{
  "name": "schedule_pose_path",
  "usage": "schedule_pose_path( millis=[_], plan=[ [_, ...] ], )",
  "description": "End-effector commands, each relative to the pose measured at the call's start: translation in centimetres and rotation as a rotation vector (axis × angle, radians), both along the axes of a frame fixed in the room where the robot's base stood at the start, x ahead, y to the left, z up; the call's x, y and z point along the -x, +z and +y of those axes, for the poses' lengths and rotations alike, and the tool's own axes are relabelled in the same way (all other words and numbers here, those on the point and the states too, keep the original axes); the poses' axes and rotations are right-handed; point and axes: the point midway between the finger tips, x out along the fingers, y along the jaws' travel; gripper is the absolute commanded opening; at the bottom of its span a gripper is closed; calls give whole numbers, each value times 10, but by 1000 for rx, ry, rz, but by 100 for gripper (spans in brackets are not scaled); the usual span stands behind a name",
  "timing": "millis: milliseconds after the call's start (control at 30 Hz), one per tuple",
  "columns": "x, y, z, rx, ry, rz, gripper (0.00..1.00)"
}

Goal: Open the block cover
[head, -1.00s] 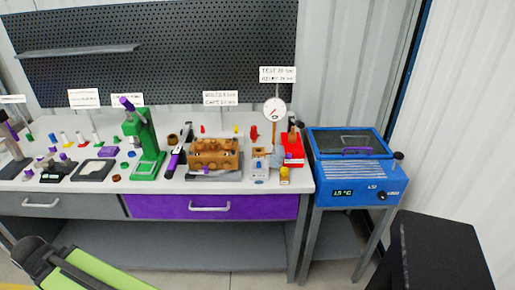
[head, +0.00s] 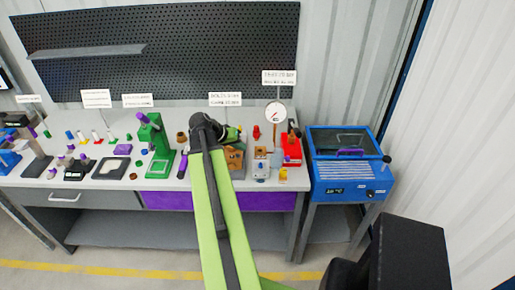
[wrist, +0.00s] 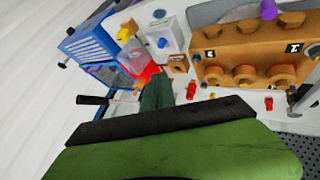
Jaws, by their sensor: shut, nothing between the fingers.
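The brown block (head: 234,155) sits on the bench, partly hidden by my arm in the head view. In the wrist view the block (wrist: 248,50) is at the upper right, with round ports along its side. The blue unit (head: 347,178) stands right of the bench; its framed lid with a purple handle (head: 350,152) is down. Which of these bears the block cover is not labelled. My gripper (head: 236,132) is over the back of the block, small and partly hidden in the head view. In the wrist view my gripper (wrist: 158,76) is shut and empty, beside the block.
A green press (head: 157,145) stands left. Several small parts crowd the bench. A perforated board (head: 180,50) rises behind. A black box (head: 410,265) is at the lower right.

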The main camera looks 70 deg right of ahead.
Motion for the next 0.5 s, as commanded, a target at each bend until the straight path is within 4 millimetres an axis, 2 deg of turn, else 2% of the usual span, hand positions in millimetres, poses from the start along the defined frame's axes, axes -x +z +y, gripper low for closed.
schedule_pose_path(
  millis=[167, 500],
  plan=[
    [7, -28, -14, -2, -1, -1, 0],
    [30, -86, -55, -2, 0, 0, 0]
  ],
)
